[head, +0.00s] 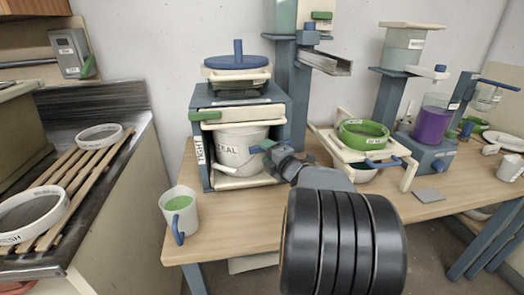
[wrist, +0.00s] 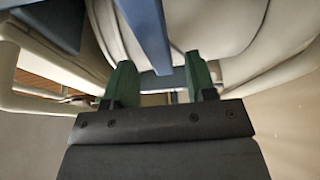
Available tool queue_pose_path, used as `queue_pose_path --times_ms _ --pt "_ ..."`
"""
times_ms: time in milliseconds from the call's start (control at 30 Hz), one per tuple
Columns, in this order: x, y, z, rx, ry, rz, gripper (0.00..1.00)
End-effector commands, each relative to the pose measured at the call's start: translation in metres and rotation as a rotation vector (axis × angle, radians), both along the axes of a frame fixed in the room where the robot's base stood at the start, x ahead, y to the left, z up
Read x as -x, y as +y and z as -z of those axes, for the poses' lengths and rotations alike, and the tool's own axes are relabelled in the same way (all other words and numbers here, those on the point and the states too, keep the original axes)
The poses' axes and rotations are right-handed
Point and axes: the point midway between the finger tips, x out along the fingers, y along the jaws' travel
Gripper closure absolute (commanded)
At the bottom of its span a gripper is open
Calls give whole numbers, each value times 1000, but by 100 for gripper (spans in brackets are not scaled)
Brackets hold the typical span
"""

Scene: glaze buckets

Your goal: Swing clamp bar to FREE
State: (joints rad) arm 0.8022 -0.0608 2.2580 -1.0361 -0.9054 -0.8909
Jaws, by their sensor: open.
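A blue press frame (head: 290,116) holds a white bucket (head: 233,160), its lettering partly hidden. A cream bar (head: 238,117) with a green end (head: 203,115) crosses the frame above the bucket. A label that seems to read TIGHT (head: 200,150) stands on the left post; I see no FREE label. My gripper (head: 262,147) is at the bucket's right front, beside a small blue piece (head: 256,150). In the wrist view my open gripper (wrist: 160,82) has green fingers on either side of a blue bar (wrist: 147,35); I cannot tell whether they touch. I cannot tell which bar is the clamp.
A cup of green liquid (head: 180,213) stands at the table's left front. A green sieve ring (head: 363,135) sits on a cream stand to the right. Purple liquid in a clear vessel (head: 433,122) stands farther right. The wooden table (head: 240,235) is bare in front of the frame.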

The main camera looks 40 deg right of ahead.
Motion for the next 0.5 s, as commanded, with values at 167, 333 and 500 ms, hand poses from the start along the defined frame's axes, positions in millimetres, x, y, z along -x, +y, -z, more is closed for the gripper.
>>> queue_pose_path --times_ms 167,333,500 --pt "-22 -1 1 -1 1 -1 49" --pt "-32 -1 1 -1 0 0 49" --pt "-35 -2 1 -1 0 1 49"
